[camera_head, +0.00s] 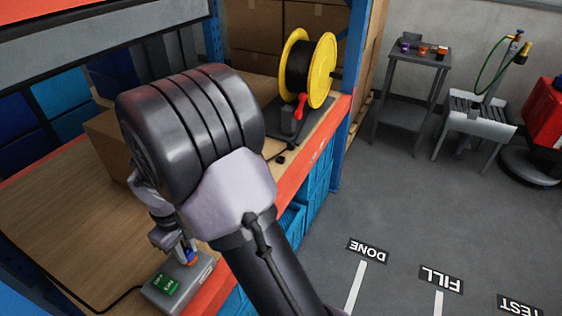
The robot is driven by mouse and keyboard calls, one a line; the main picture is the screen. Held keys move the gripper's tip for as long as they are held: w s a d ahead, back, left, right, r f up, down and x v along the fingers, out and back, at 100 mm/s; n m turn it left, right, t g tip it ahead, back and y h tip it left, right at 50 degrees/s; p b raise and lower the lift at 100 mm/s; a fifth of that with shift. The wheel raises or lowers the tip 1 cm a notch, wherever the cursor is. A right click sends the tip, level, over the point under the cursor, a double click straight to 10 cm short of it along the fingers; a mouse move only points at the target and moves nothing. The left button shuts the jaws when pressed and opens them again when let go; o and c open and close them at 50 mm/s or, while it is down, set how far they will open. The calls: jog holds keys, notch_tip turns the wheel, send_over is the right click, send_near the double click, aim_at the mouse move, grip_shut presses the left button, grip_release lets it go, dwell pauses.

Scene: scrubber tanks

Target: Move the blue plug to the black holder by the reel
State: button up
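The blue plug (192,257) shows as a small blue patch with some orange near the grey box (184,282) with green labels, at the shelf's front edge. My gripper (183,248) points down right at the plug, seen small and partly behind my own arm. Whether its fingers are closed on the plug is not clear. The yellow reel (321,70) with a dark winding stands at the far end of the shelf, with a red handle. A black block (287,121), possibly the holder, stands on a dark base beside it; nothing blue shows there.
A small black piece and cable (280,159) lie on the wooden shelf (60,220) near the orange front beam (300,170). A cardboard box (108,145) stands behind my arm. A blue upright (352,75) rises beyond the reel.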

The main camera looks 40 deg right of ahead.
jog(key=shift+r+p, duration=1)
jog(key=shift+r, duration=0.15)
grip_shut()
jog(key=shift+r+p, duration=1.65)
jog(key=shift+r, duration=0.3)
jog(key=shift+f, duration=0.1)
jog(key=shift+d, duration=0.1)
